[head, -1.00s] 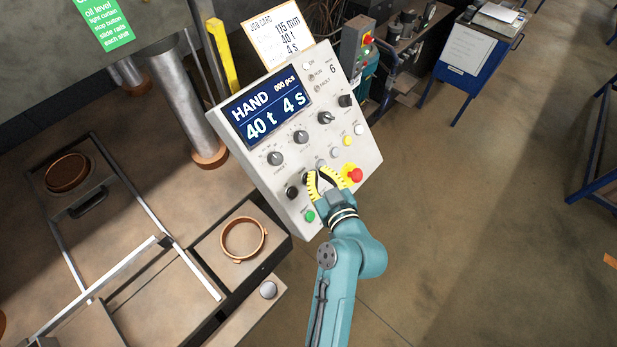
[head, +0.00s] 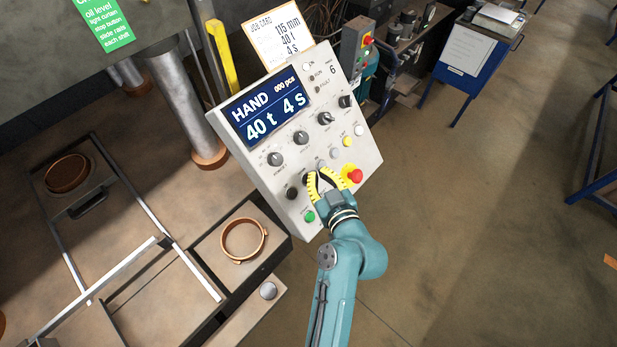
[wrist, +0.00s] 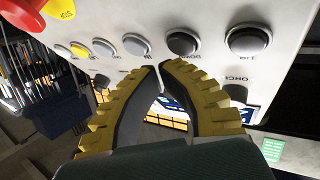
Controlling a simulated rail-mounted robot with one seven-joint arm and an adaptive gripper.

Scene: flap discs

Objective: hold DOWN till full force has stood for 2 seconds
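The tilted press control panel (head: 365,165) shows HAND, 000 pcs, 40 t and 4 s on its blue display (head: 262,107). Its black DOWN button (wrist: 183,43) is in the wrist view, with another black button (wrist: 248,38) to its right and a grey one (wrist: 136,43) to its left. My gripper (head: 316,172) is at the panel's lower part, its yellow-ridged fingers curving together. In the wrist view my gripper's tips (wrist: 160,66) meet, empty, just below and left of DOWN. I cannot tell whether they touch it. No rising force reading shows.
A red emergency stop (head: 354,175) sits close right of my gripper, and a green button (head: 309,216) is below left. A job card (head: 285,40) reading 115 mm, 40 t, 4 s stands behind the panel. A copper ring (head: 244,240) lies in the tooling at lower left.

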